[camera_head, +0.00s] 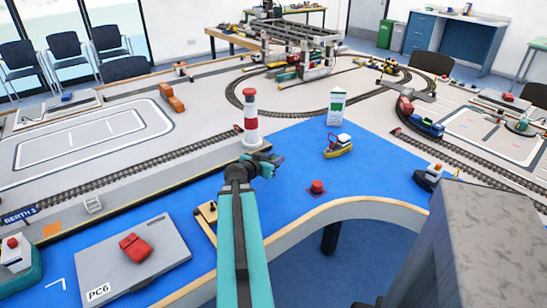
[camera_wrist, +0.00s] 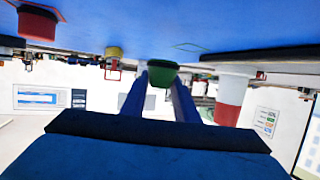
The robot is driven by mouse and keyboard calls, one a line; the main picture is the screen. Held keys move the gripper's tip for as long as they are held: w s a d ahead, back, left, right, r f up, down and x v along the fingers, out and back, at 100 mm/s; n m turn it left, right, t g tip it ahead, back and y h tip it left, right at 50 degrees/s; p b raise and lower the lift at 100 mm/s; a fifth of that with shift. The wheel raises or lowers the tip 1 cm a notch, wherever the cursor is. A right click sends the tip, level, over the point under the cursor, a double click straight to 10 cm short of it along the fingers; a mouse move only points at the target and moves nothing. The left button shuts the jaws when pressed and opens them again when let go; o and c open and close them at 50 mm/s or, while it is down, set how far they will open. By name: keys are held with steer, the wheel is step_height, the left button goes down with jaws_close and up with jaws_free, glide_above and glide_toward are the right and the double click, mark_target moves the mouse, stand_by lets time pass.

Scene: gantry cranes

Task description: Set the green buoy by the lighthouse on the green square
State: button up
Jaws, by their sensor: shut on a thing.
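My gripper (camera_head: 267,163) is over the blue water surface, just right of and in front of the red-and-white lighthouse (camera_head: 250,122). It is shut on the green buoy (camera_wrist: 162,72), which sits between the fingertips in the upside-down wrist view. In the head view the buoy is mostly hidden by the gripper. A thin green square outline (camera_wrist: 188,46) lies on the blue surface in the wrist view, close to the buoy and the lighthouse (camera_wrist: 230,98). I cannot make out the square in the head view. The buoy looks upright; its exact height is unclear.
A red buoy (camera_head: 317,187) stands to the right on the blue. A yellow boat (camera_head: 338,147) and a white sign with green (camera_head: 336,107) are behind it. A dark boat (camera_head: 428,178) is at the right. A quay with track runs along the left. Blue between them is clear.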

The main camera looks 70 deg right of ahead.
steer(key=shift+w+d+f+b, duration=0.2)
steer(key=shift+d+b, duration=0.15)
steer(key=shift+b, duration=1.5)
steer(key=shift+w+d+r, duration=0.1)
steer(key=shift+d+r, duration=0.1)
steer(key=shift+d, duration=0.05)
steer(key=shift+w+d, duration=0.1)
steer(key=shift+d, duration=0.25)
steer(key=shift+w+d+f+p, duration=0.15)
steer(key=shift+w+d+p, duration=0.3)
steer(key=shift+d, duration=0.9)
steer(key=shift+w+d+f+p, duration=0.2)
steer(key=shift+w+d, duration=0.35)
steer(key=shift+d, duration=0.75)
steer(key=shift+w+d+f+p, duration=0.15)
steer(key=shift+w+d+p, duration=0.3)
steer(key=shift+d, duration=0.9)
steer(key=shift+w+d, duration=0.2)
steer(key=shift+d, duration=0.15)
steer(key=shift+f+p, duration=0.35)
steer(key=shift+f, duration=1.45)
